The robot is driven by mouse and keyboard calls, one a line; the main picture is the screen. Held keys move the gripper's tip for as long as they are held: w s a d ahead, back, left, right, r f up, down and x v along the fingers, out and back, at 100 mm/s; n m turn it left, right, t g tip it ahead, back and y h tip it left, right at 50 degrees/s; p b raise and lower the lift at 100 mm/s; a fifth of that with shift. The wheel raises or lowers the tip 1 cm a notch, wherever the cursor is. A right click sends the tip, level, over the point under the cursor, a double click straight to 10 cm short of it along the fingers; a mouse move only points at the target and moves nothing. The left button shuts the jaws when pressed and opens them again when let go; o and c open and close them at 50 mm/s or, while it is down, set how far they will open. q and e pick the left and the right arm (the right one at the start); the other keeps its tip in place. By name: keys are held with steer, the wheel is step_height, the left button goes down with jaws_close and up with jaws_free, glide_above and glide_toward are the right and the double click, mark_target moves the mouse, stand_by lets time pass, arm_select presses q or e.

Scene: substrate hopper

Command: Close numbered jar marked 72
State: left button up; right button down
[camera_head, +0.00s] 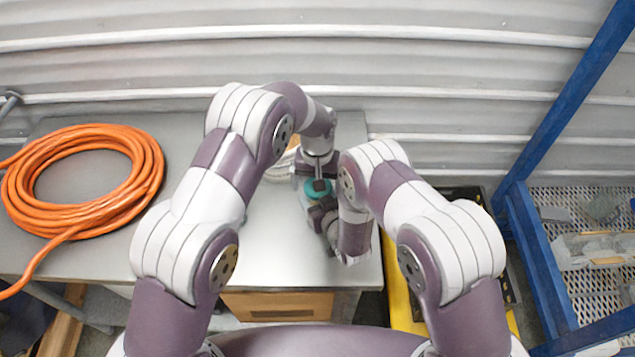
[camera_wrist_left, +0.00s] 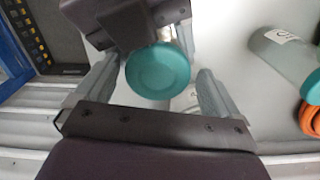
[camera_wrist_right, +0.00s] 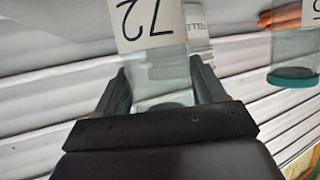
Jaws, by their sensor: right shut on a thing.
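The glass jar marked 72 (camera_wrist_right: 155,75) is between the fingers of my right gripper (camera_wrist_right: 165,90), which is shut on it. Its label (camera_wrist_right: 148,22) appears upside down in the right wrist view. A round teal lid (camera_wrist_left: 158,70) lies over the jar's top; I cannot tell whether it is fully seated. The lid also shows in the head view (camera_head: 317,188). My left gripper (camera_wrist_left: 158,82) is above the lid, open, with its fingers on either side and gaps visible. In the head view my right gripper (camera_head: 326,214) is just below the lid.
A second labelled jar (camera_wrist_left: 280,48) with a teal lid (camera_wrist_left: 311,88) stands nearby. An orange hose coil (camera_head: 85,180) lies on the left of the metal table (camera_head: 275,255). A blue frame (camera_head: 540,260) stands at the right. The table's front middle is clear.

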arm_select(q)
steer(key=shift+d+r, duration=0.1)
step_height(320, 180, up, 7)
steer(key=shift+r, duration=0.15)
arm_select(e)
jaws_free()
stand_by(0.4)
arm_select(q)
step_height(320, 180, down, 3)
steer(key=b, duration=0.3)
arm_select(e)
steer(key=v, duration=1.2)
steer(key=shift+s+d+r, duration=0.15)
steer(key=shift+s+r, duration=0.05)
steer(key=shift+s, duration=0.05)
